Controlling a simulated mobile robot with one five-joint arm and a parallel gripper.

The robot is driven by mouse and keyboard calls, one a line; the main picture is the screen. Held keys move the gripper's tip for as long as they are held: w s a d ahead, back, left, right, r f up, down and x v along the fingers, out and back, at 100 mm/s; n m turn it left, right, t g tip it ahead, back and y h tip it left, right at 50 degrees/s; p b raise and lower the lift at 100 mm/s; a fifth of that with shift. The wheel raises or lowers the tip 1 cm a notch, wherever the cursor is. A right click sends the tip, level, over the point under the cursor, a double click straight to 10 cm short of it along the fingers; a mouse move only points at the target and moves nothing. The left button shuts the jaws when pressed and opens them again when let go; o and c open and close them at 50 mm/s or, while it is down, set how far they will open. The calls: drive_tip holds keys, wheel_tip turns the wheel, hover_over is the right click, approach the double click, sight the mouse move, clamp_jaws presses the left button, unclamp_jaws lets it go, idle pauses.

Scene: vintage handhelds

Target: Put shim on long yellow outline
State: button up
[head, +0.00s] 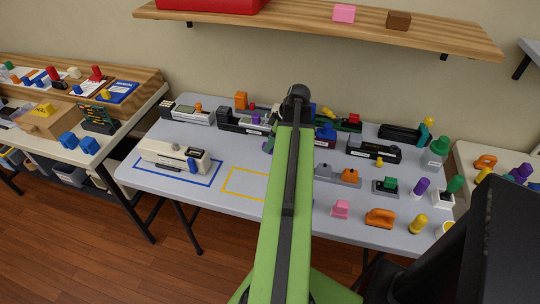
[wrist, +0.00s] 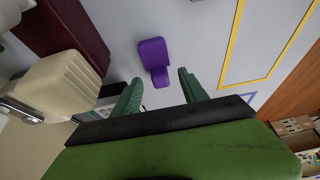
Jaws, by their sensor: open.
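The yellow outline (head: 232,185) is marked on the grey table, left of my arm, and its right end is hidden by the arm. It also shows in the wrist view (wrist: 233,43), at the upper right. A purple block with a small step (wrist: 152,55) stands on the table just beyond my fingertips; it may be the shim, but I cannot tell for sure. My gripper (wrist: 160,88) is open and empty, with its two green fingers apart and the purple block lined up between them. In the head view my arm hides most of the gripper.
A cream handheld (head: 175,156) lies in a blue outline (head: 207,183) left of the yellow one. A dark red thing (wrist: 68,35) and a cream ribbed thing (wrist: 58,85) are close on the left in the wrist view. Several handhelds and colored blocks crowd the table's back and right.

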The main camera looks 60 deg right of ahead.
drive_tip(key=shift+w+f, duration=0.15)
drive_tip(key=shift+f, duration=0.4)
drive_tip(key=shift+r, duration=0.2)
clamp_jaws()
drive_tip(key=shift+r, duration=0.1)
drive_tip(key=shift+r+p, duration=0.2)
drive_tip(key=shift+p, duration=0.25)
drive_tip(key=r+p, duration=0.4)
drive_tip(key=shift+s+r+p, duration=0.25)
drive_tip(key=shift+r+p, duration=0.1)
drive_tip(key=s+d+r+p, duration=0.1)
drive_tip(key=s+r+p, duration=0.4)
drive_tip(key=s, duration=0.6)
drive_tip(key=shift+d+r+p, duration=0.25)
drive_tip(key=shift+r+p, duration=0.1)
